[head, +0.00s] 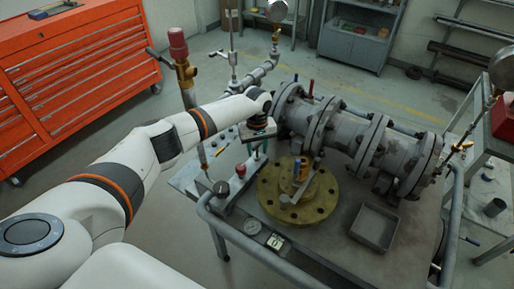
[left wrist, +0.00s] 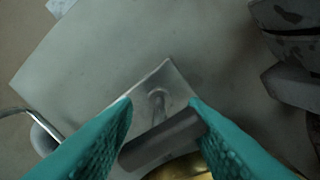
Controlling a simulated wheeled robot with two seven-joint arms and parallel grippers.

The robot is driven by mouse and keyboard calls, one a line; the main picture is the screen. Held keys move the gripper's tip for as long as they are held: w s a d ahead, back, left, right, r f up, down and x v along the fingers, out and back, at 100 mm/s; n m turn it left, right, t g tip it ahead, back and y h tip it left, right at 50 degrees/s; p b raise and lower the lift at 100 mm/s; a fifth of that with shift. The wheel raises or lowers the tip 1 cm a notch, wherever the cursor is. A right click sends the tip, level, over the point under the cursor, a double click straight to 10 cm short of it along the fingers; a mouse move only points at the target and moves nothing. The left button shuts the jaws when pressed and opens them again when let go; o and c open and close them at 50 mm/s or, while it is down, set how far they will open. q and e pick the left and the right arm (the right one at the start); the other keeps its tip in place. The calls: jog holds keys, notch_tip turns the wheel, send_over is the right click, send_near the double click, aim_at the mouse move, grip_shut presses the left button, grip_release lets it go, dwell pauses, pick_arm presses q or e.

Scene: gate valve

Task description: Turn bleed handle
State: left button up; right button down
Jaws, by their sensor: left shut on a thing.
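My left gripper (head: 258,150) reaches down over the left side of the bench, beside the pipe and the brass flanged valve (head: 270,190). In the left wrist view, its teal fingers (left wrist: 163,108) stand on either side of a dark grey bar (left wrist: 160,142), which I take to be the bleed handle. The gripper is shut on this bar. The bar lies slanted, with a pale round stem or fitting (left wrist: 157,97) just beyond it and some brass below. The hold itself is partly hidden in the head view by the hand. My right gripper is not in view.
A grey flanged pipe (head: 348,130) lies along the back of the bench. A red-capped fitting (head: 240,170) stands left of the brass flange. An empty grey tray (head: 375,226) is at the right. A tubular rail (head: 235,237) edges the front. An orange tool cabinet (head: 75,75) stands behind my arm.

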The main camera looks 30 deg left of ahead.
pick_arm(q)
jog(key=shift+m, duration=0.4)
jog(key=shift+m+p, duration=0.6)
jog(key=shift+m, duration=0.4)
jog(key=m+p, duration=0.1)
jog(key=m, duration=1.3)
jog(key=shift+p, duration=0.3)
jog(key=o, duration=1)
jog(key=shift+c, duration=0.2)
